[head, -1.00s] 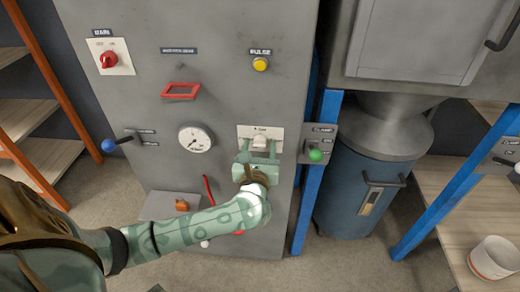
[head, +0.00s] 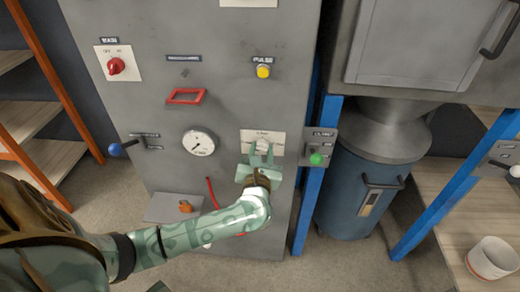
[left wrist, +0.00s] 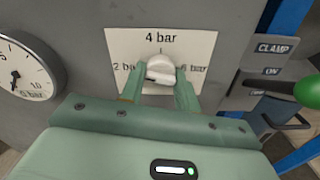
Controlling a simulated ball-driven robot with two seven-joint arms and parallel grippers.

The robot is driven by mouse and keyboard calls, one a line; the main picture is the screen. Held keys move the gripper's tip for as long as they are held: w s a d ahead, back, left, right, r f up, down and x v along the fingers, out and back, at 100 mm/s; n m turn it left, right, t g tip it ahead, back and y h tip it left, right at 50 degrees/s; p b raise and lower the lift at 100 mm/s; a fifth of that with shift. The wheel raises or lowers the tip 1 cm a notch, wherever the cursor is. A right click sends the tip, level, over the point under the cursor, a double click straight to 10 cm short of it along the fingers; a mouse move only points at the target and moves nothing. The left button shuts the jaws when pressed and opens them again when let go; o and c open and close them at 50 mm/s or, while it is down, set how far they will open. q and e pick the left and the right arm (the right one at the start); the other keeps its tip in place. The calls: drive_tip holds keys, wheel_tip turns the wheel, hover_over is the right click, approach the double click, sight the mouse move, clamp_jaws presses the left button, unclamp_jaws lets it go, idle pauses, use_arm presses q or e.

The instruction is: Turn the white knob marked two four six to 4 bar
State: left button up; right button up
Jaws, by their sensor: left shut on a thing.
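The white knob (head: 262,144) sits on a light plate (head: 247,135) on the grey cabinet front. In the left wrist view the plate reads 2 bar at left, 4 bar at top and 6 bar at right, and the knob (left wrist: 161,66) is at its middle. My left gripper (head: 262,155) reaches up from below with its fingers on either side of the knob, shut on it. The fingers (left wrist: 161,82) partly cover the 2 bar and 6 bar labels. I cannot tell exactly which mark the knob points at. My right gripper is not in view.
A round gauge (head: 199,143) is left of the plate. The clamp lever with a green ball (head: 316,159) is close at right, beside a blue post (head: 307,200). A yellow button (head: 263,71), red switch (head: 116,66) and blue-ball lever (head: 115,149) are farther off.

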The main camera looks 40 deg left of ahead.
use_arm(q)
drive_tip(key=m+p, duration=0.3)
drive_tip(key=shift+s+r+m, duration=0.1)
drive_tip(key=shift+r+m, duration=0.1)
drive_tip(key=shift+m, duration=0.1)
drive_tip(key=m+p, duration=0.3)
drive_tip(key=m, duration=0.1)
drive_tip(key=shift+m+p, duration=0.3)
drive_tip(key=m+p, duration=0.2)
drive_tip(key=m, duration=0.2)
drive_tip(key=shift+p, duration=0.35)
drive_tip(key=shift+f+m+p, duration=0.2)
drive_tip(key=shift+m+p, duration=0.55)
drive_tip(key=shift+m, duration=0.85)
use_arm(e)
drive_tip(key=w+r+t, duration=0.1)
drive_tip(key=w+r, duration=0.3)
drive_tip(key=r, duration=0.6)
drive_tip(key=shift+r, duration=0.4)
use_arm(q)
drive_tip(key=o, duration=1)
